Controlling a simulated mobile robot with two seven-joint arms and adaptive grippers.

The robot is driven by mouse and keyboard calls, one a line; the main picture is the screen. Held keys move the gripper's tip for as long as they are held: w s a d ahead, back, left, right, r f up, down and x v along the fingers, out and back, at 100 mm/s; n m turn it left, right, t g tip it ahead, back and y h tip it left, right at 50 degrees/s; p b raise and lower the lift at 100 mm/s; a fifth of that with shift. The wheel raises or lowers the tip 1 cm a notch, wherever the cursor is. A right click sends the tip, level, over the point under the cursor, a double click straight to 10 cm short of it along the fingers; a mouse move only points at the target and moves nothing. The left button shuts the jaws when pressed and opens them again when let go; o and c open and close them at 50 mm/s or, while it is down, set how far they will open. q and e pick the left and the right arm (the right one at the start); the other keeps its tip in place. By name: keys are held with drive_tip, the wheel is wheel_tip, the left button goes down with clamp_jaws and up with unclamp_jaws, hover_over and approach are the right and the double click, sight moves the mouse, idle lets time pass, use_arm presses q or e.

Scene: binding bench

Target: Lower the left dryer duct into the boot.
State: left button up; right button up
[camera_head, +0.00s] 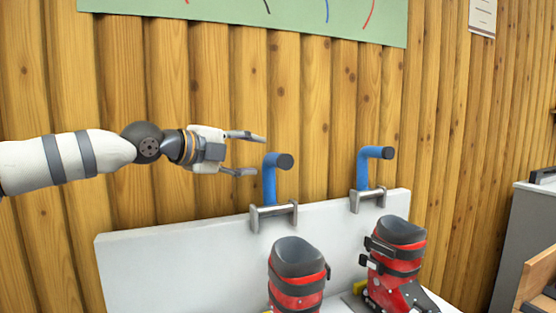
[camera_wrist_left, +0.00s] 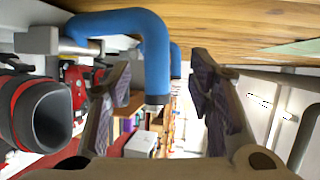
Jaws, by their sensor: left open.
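The left dryer duct (camera_head: 269,182) is a blue bent tube with a dark end, raised on a metal bracket on the white panel. My left gripper (camera_head: 256,155) is open, its fingertips just left of the duct's upper bend. In the left wrist view the duct (camera_wrist_left: 155,45) shows between the two open fingers (camera_wrist_left: 158,88), and I see no contact. The left boot (camera_head: 297,286), red with a dark grey opening, stands below the duct. Its dark opening (camera_wrist_left: 52,118) is at the left of the left wrist view. My right gripper is not in view.
A second blue duct (camera_head: 362,170) on its bracket (camera_head: 368,200) and a second red boot (camera_head: 394,262) are to the right. The white panel (camera_head: 180,262) stands before a wooden wall. A grey cabinet (camera_head: 530,230) is at the far right.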

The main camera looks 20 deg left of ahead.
sight(268, 159)
use_arm(q)
drive_tip(key=b+x, duration=0.1)
drive_tip(key=x, duration=0.3)
drive_tip(key=f+b+x, duration=0.1)
drive_tip(key=x, duration=0.3)
drive_tip(key=shift+a+f, duration=0.1)
drive_tip(key=shift+f, duration=0.1)
drive_tip(key=shift+w+r, duration=0.15)
drive_tip(key=shift+w, duration=0.05)
drive_tip(key=shift+r, duration=0.3)
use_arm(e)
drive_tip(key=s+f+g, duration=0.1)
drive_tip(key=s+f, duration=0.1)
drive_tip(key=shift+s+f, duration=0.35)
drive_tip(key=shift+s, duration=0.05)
use_arm(q)
clamp_jaws()
